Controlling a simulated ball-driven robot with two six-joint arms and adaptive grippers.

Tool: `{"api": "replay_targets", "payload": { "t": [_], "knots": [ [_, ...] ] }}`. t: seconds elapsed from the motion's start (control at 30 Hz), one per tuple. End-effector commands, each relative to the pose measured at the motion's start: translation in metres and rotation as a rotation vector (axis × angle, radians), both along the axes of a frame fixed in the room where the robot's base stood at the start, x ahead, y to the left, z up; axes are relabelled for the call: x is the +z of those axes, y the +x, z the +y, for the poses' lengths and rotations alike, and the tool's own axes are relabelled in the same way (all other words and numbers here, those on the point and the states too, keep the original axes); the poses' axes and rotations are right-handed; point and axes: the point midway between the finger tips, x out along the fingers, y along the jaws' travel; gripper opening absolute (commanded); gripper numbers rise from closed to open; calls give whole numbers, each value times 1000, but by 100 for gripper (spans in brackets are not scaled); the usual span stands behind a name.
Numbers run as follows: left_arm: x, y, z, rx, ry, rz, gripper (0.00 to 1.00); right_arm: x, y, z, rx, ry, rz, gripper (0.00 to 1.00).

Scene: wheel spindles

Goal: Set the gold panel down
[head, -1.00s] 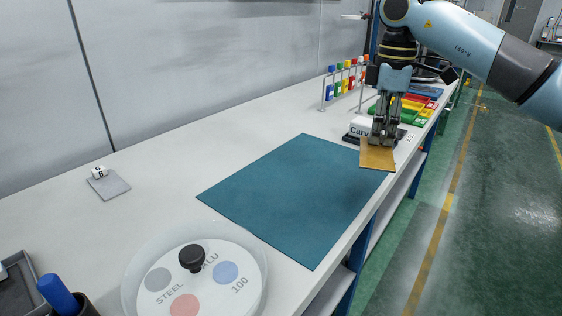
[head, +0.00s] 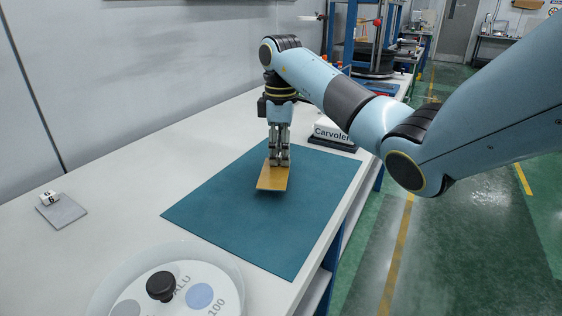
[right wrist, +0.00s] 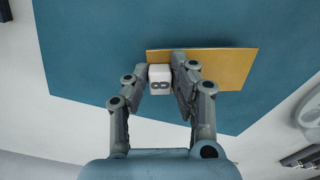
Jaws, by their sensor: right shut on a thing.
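The gold panel (head: 272,181) is a flat, thin plate over the blue-green mat (head: 235,225), near its far half. My right gripper (head: 279,163) points down at the panel's far part. In the right wrist view, the right gripper's fingers (right wrist: 161,72) are either side of a small white block (right wrist: 160,77) with dark marks, at the edge of the gold panel (right wrist: 225,68). They are shut on this block, which seems fixed to the panel. Whether the panel touches the mat or hangs just above it, I cannot tell. My left gripper is out of view.
A white block lettered "Carvolen" (head: 331,132) stands on a dark base behind the mat. A round dial with a black knob (head: 160,286) is at the front. A grey plate with a white cube (head: 62,211) lies at left. The mat around the panel is clear.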

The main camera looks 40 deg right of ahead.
Motion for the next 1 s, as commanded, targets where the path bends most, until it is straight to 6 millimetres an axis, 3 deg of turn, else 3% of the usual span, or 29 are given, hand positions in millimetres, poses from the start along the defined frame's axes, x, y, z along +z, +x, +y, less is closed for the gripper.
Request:
{"api": "replay_targets", "payload": {
  "t": [0.17,0.53,0.57,0.7,1.0],
  "knots": [
    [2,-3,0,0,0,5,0,-23,-1,0,0,1,2,0],
    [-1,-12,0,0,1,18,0,-28,-1,0,0,0,0,0],
    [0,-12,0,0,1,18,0,-28,-1,0,0,0,0,26],
    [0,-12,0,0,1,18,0,-28,-1,0,0,1,1,44],
    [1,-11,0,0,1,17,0,-26,-1,0,0,0,0,47]
  ]
}}
